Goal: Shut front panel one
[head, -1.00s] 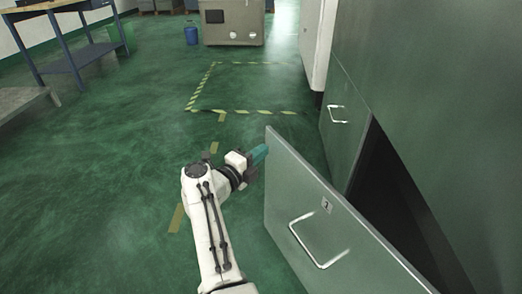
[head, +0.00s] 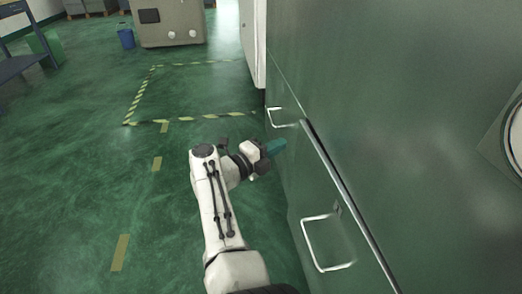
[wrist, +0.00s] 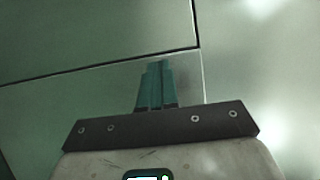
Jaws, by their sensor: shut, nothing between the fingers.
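The front panel (head: 315,200) is a green-grey door with a white bar handle (head: 325,245) and a small label, too small to read now. It lies nearly in line with the cabinet front (head: 390,110). A pale strip of its top edge still shows, and I cannot tell whether it is fully flush. My gripper (head: 277,148), with teal fingers, is shut and empty at the panel's far end. In the wrist view the fingers (wrist: 156,85) point at the green surface, with dark seams just beyond. Whether they touch it is unclear.
Another bar handle (head: 283,117) is on the cabinet farther along. Green floor with yellow tape marks (head: 190,118) is free to the left. A grey machine (head: 170,22) and a blue bin (head: 126,37) stand at the back.

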